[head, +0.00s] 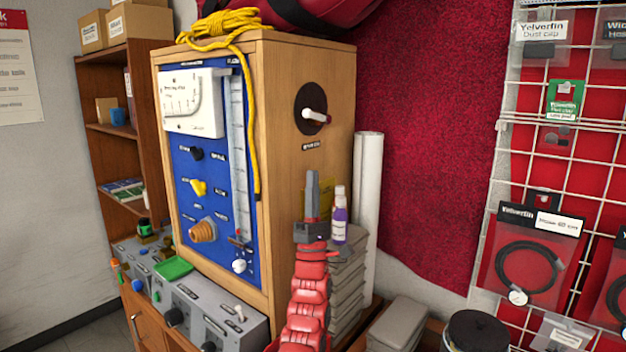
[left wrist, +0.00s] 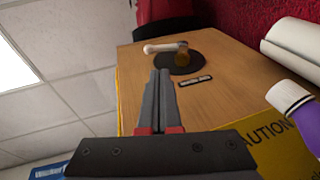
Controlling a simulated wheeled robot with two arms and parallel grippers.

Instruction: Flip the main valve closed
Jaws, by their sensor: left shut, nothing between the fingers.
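The valve on the wooden cabinet's side panel is a round black disc (head: 310,109) with a pale lever (head: 314,115) lying roughly sideways and a small label beneath. My left gripper (head: 312,180) is shut and empty, pointing up, below the valve in the head view. Its closed fingertips (left wrist: 160,76) show just below the lever in the left wrist view, apart from it. My right gripper is not in view.
A purple bottle (head: 339,217) stands on stacked grey cases (head: 346,270) just right of my left gripper. A white roll (head: 368,190) stands behind. A yellow rope (head: 252,120) hangs over the cabinet's blue front panel (head: 213,165). A wire rack (head: 490,200) is at right.

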